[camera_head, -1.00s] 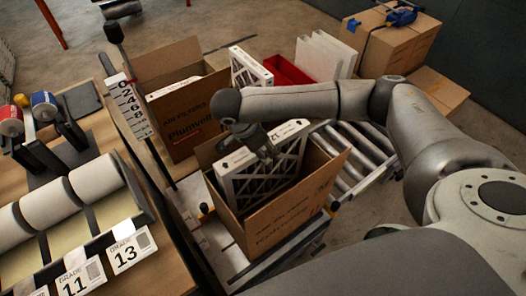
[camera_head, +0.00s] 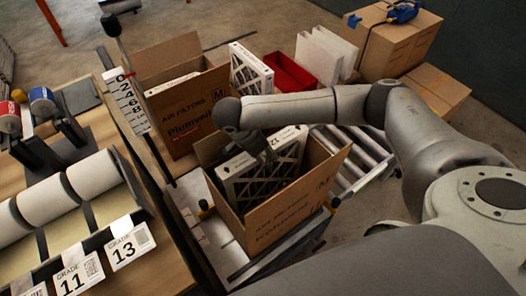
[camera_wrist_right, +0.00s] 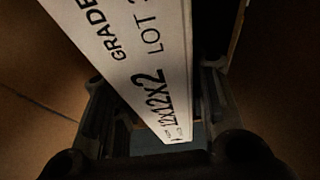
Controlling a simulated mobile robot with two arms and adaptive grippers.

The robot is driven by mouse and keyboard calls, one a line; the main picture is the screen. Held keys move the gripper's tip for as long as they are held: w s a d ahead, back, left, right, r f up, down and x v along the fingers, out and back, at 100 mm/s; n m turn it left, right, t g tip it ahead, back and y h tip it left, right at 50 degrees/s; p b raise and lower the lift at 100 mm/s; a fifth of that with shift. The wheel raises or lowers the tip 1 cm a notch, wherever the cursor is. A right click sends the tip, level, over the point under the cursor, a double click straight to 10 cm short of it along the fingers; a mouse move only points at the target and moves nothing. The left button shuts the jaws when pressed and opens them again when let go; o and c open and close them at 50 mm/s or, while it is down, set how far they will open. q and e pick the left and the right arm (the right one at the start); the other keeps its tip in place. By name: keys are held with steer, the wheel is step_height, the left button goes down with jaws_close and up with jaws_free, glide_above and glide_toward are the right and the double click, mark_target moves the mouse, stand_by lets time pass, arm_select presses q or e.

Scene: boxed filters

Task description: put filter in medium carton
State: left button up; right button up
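A white-framed filter (camera_head: 262,178) with dark lattice faces stands tilted inside an open brown carton (camera_head: 285,222) on the roller conveyor. Its upper edge shows near the carton's rim; its lower part is hidden by the carton walls. My right gripper (camera_head: 270,152) reaches down from above onto the filter's top edge. In the right wrist view, the filter's printed edge (camera_wrist_right: 150,75), reading 12x12x2, lies between the two fingers of the gripper (camera_wrist_right: 165,115), which appear closed against it. My left gripper is not in view.
Another open carton (camera_head: 192,112) marked M, with a filter edge inside, stands behind. Another filter (camera_head: 250,72), a red bin (camera_head: 290,72) and white panels (camera_head: 325,55) are further back. A bench with white rolls (camera_head: 92,176) is at left. Conveyor rollers (camera_head: 345,150) lie bare at right.

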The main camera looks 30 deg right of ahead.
steer(key=o, duration=0.4)
steer(key=shift+r, duration=0.1)
steer(key=shift+r+p, duration=0.6)
steer(key=shift+p, duration=0.1)
steer(key=b+v, duration=0.3)
steer(key=v, duration=0.8)
steer(key=shift+a+r, duration=0.15)
steer(key=shift+r, duration=0.3)
